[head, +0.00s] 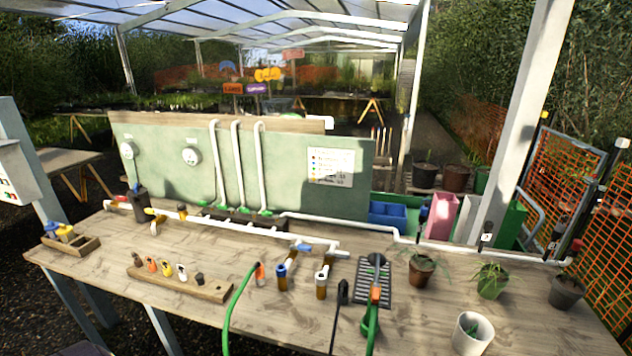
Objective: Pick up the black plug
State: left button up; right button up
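A small black plug (199,280) stands at the right part of a low wooden rack (215,292) on the table in the head view. Several other small plugs in red-brown, orange, yellow and white stand in a row to its left. A second black piece (342,291) at the end of a thin black cable is right of centre near the front; I cannot tell exactly what it is. Neither of my grippers is in view.
A green hose (236,310) and brown-bodied fittings (321,286) stand right of the rack. White pipes (240,228) run behind it. A black grate (373,280), potted plants (491,281) and a white cup (472,334) are at the right. Bare wood lies in front of the rack.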

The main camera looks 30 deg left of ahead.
aim_at(199, 276)
jog(key=u, duration=2)
